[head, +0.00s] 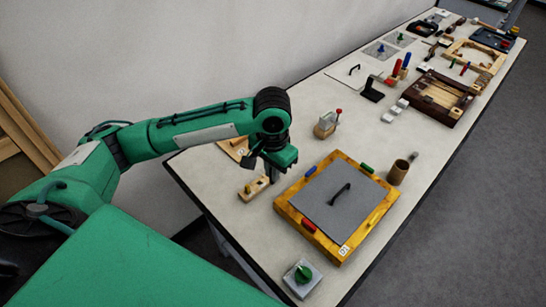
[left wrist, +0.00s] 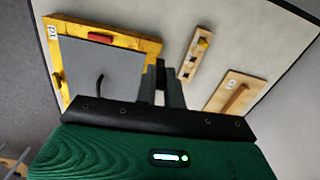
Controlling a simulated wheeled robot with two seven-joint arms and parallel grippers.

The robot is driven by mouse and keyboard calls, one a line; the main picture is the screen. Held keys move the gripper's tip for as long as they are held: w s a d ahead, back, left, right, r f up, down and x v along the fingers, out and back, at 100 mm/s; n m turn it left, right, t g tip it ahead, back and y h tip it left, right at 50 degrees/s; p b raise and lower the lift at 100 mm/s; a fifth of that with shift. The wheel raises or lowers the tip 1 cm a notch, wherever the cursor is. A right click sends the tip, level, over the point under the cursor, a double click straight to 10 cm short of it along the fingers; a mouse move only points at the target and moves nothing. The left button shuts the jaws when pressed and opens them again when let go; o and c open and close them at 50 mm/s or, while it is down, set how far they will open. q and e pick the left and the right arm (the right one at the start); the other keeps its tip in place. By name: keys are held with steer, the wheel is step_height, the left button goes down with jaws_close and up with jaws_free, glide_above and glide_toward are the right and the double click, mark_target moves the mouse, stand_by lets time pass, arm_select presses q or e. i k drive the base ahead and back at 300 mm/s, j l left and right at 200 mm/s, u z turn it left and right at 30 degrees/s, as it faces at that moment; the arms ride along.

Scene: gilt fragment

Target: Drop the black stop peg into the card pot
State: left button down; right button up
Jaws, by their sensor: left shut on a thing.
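The card pot (head: 398,172) is a brown open-topped cylinder standing upright just right of the yellow-framed board. My left gripper (head: 270,175) is low over the table between a small wooden block and that board, well left of the pot. It also shows in the left wrist view (left wrist: 161,82), its fingers close together and shut on a small dark thing, which I take for the black stop peg (left wrist: 160,68). The fingers mostly hide the peg. The wooden block (head: 256,188) carries a yellow peg and dark holes; it shows in the left wrist view (left wrist: 196,57). My right gripper is not seen.
The yellow-framed board (head: 285,204) with a grey panel and black handle lies between gripper and pot. A grey block with a green knob (head: 303,273) is at the near edge. A red-knobbed wooden item (head: 326,124) stands behind. Many items crowd the far table.

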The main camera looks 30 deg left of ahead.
mark_target(394, 179)
steer(key=l, duration=0.5)
steer(key=k+l+u, duration=0.1)
steer(key=l, duration=0.35)
steer(key=i+l+u, duration=0.1)
steer(key=l, duration=0.25)
steer(key=i+l+u, duration=0.1)
steer(key=l, duration=0.25)
steer(key=i+l+u, duration=0.1)
steer(key=l, duration=0.3)
steer(key=i+l+u, duration=0.1)
steer(key=l, duration=0.3)
steer(key=i+j+u, duration=0.1)
steer(key=i, duration=0.65)
